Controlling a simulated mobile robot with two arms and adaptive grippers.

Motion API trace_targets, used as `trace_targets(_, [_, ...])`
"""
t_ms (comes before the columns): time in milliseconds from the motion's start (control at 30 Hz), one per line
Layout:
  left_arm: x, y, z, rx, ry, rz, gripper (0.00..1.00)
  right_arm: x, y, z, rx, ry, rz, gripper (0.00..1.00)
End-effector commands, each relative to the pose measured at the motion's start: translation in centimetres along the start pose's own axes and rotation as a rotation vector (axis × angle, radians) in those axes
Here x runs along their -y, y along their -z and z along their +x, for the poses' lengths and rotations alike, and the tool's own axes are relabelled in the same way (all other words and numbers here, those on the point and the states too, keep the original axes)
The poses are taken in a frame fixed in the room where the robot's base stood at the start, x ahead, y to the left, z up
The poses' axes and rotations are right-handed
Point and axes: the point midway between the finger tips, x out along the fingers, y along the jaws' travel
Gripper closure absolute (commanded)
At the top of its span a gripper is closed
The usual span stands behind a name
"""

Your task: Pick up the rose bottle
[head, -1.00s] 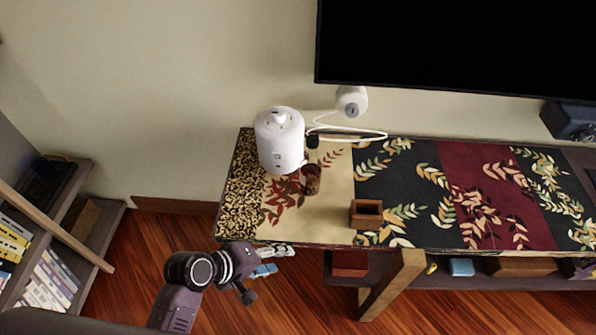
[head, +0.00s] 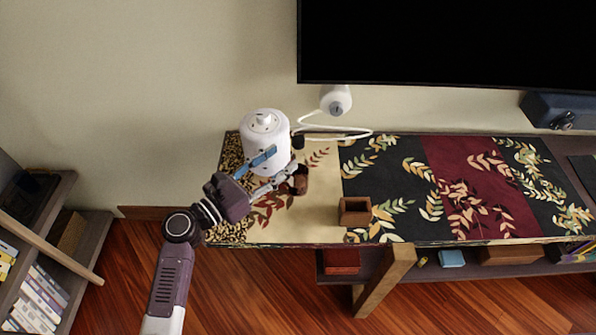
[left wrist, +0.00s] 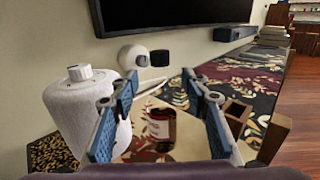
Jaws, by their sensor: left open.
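The rose bottle (head: 301,180) is a small dark red-brown bottle standing on the cream part of the patterned cabinet top, in front of the white canister. In the left wrist view the bottle (left wrist: 160,128) shows a pale label and appears between the two blue-padded fingers. My left gripper (head: 279,172) is open and empty, with its fingers spread just left of the bottle. I cannot tell whether a finger touches it. The right gripper is not in view.
A large white canister (head: 264,135) stands close behind the gripper and also fills the left of the wrist view (left wrist: 88,112). A brown open box (head: 355,211) sits to the right. A white cylinder (head: 336,100) with a cable is behind. The top further right is mostly clear.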

Motion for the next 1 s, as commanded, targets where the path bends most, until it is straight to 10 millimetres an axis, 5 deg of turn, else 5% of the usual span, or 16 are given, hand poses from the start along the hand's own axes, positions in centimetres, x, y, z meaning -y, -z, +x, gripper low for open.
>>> trace_targets(500, [0.0, -0.2, 6.6, 0.0, 0.004, 0.004, 0.58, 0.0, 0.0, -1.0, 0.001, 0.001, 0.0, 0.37])
trace_targets(800, [0.0, 0.0, 7.1, -0.002, 0.004, 0.007, 0.58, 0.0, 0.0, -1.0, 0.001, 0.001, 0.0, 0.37])
trace_targets(1000, [0.0, 0.0, 7.1, -0.002, 0.003, 0.007, 0.77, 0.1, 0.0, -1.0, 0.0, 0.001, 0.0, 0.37])
